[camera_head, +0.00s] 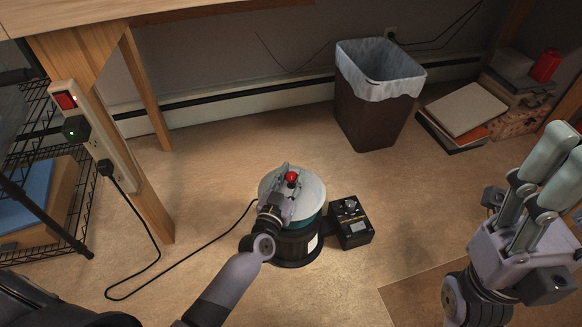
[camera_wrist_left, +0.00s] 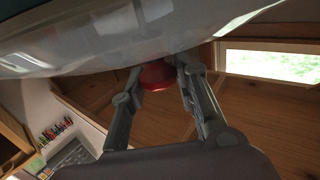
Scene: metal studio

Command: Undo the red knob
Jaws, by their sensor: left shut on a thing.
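The red knob (camera_head: 292,176) sits on top of the round pale lid (camera_head: 312,190) of a squat teal and black pot (camera_head: 300,238) on the floor. My left gripper (camera_head: 287,177) is at the lid with its fingers shut around the knob. In the left wrist view the knob (camera_wrist_left: 157,76) shows between the two fingertips (camera_wrist_left: 160,72), under the glossy lid's curved surface (camera_wrist_left: 130,35). Part of the knob is hidden by the fingers. My right gripper (camera_head: 556,150) is at the right edge, its fingers apart and empty, away from the pot.
A black control box (camera_head: 350,222) stands close to the pot's right side. A black cord (camera_head: 158,262) runs left to a power strip (camera_head: 100,135) on the table leg. A lined bin (camera_head: 375,105) and stacked books (camera_head: 465,108) stand behind. The floor in front is clear.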

